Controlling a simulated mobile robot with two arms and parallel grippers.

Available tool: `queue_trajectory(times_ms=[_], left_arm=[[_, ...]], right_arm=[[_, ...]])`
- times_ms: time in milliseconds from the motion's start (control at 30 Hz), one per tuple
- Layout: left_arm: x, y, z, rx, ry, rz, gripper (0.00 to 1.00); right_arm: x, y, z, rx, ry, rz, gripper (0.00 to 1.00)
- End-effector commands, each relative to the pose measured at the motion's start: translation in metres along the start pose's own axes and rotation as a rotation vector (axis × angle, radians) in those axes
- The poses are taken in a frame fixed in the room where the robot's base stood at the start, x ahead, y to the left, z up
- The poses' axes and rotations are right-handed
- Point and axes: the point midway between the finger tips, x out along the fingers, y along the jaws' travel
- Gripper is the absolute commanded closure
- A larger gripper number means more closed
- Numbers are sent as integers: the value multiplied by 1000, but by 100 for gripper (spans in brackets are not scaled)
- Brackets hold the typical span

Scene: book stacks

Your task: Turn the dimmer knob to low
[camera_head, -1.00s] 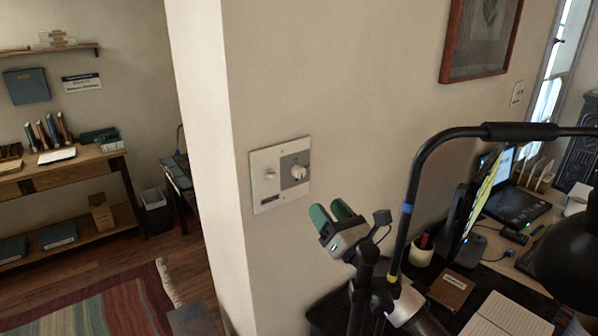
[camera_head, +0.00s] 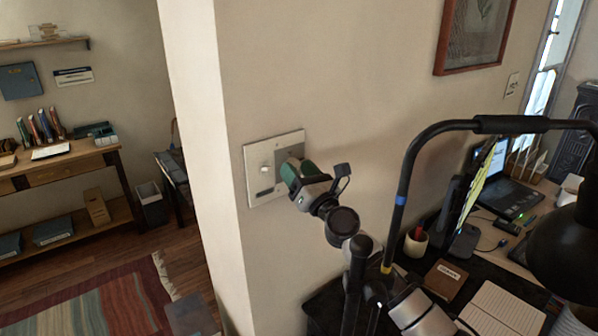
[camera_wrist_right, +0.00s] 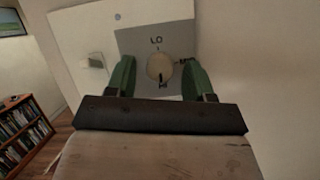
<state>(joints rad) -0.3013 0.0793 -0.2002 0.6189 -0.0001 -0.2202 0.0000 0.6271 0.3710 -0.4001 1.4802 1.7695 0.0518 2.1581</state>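The dimmer plate (camera_head: 262,190) is a pale wall plate with a toggle switch (camera_head: 265,171) on its left and a grey panel on its right. In the right wrist view, the round dimmer knob (camera_wrist_right: 159,66) sits on the grey panel, with LO above it and HI below; its dark mark points down toward HI. My right gripper (camera_head: 293,167) is at the plate and hides the knob in the head view. Its green fingers are open, one on each side of the knob (camera_wrist_right: 159,76), with gaps visible. My left gripper is not in view.
A black lamp shade (camera_head: 566,250) hangs at the right, over a desk with a laptop (camera_head: 512,196), a pen cup (camera_head: 416,244) and a notebook (camera_head: 500,308). The wall corner is just left of the plate. A framed picture (camera_head: 474,36) hangs above right.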

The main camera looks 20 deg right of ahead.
Motion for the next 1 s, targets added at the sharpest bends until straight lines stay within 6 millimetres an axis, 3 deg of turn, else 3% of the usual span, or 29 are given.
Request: queue_trajectory(times_ms=[33,300,667,1000], left_arm=[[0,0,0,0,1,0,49],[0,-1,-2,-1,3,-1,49],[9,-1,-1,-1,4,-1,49],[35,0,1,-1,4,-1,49]], right_arm=[[0,0,0,0,0,0,55],[0,0,0,0,0,0,94],[-1,-2,-1,-63,2,24,94],[-2,-4,-3,-305,14,122,94]])
